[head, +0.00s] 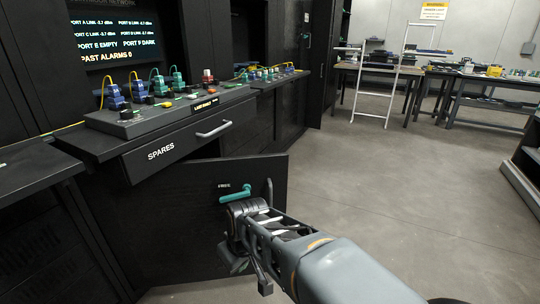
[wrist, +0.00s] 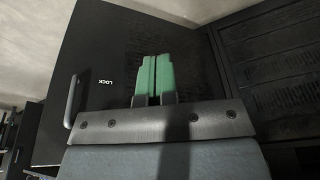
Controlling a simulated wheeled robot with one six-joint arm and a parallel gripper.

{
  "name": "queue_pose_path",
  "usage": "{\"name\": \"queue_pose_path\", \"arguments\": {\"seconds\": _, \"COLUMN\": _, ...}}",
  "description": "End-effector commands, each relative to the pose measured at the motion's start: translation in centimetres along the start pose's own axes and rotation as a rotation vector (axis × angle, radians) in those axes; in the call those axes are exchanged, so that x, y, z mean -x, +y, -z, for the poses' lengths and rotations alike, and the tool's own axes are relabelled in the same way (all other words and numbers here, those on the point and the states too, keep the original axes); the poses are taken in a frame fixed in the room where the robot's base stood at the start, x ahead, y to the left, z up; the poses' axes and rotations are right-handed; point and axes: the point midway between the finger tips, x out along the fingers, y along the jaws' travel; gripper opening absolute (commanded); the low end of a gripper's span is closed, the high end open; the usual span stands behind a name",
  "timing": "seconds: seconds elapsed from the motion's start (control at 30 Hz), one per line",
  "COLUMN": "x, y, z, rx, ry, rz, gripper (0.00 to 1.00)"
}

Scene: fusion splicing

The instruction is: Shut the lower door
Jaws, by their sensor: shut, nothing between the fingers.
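The lower door (head: 262,168) is a black panel standing open, swung out from the cabinet below the drawer marked SPARES. It has a small white label and a bar handle (head: 270,191) near its free edge. My gripper (head: 236,194) is shut and empty, its green fingers in front of the door face, left of the handle. In the wrist view, the door (wrist: 110,60) fills the middle, with an upside-down LOCK label and the handle (wrist: 71,102) at left. The fingers (wrist: 153,75) point at the door face. I cannot tell whether they touch it.
The SPARES drawer (head: 190,143) juts out above the door. A counter (head: 125,128) with colored connectors and yellow cables stands above it, below a dark status screen (head: 115,38). Clear floor (head: 400,170) lies to the right, with a white ladder (head: 385,75) and workbenches behind.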

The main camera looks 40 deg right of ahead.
Motion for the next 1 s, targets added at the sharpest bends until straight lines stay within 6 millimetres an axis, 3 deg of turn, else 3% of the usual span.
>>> {"name": "queue_pose_path", "arguments": {"seconds": 0.03, "x": 2.3, "y": 1.2, "z": 1.8, "rx": 0.041, "ry": 0.011, "rz": 0.018, "gripper": 0.0}}
{"name": "queue_pose_path", "arguments": {"seconds": 0.17, "x": 5.6, "y": 5.2, "z": 5.8, "rx": 0.218, "ry": 0.076, "rz": 0.06, "gripper": 0.0}}
{"name": "queue_pose_path", "arguments": {"seconds": 0.3, "x": 8.5, "y": 10.5, "z": 9.3, "rx": 0.412, "ry": 0.173, "rz": 0.063, "gripper": 0.0}}
{"name": "queue_pose_path", "arguments": {"seconds": 0.43, "x": 10.7, "y": 15.7, "z": 11.3, "rx": 0.57, "ry": 0.259, "rz": 0.021, "gripper": 0.0}}
{"name": "queue_pose_path", "arguments": {"seconds": 0.6, "x": 12.6, "y": 21.3, "z": 12.4, "rx": 0.729, "ry": 0.335, "rz": -0.055, "gripper": 0.0}}
{"name": "queue_pose_path", "arguments": {"seconds": 0.8, "x": 13.6, "y": 24.9, "z": 12.6, "rx": 0.832, "ry": 0.374, "rz": -0.122, "gripper": 0.0}}
{"name": "queue_pose_path", "arguments": {"seconds": 1.0, "x": 11.9, "y": 25.7, "z": 13.2, "rx": 0.863, "ry": 0.381, "rz": -0.138, "gripper": 0.0}}
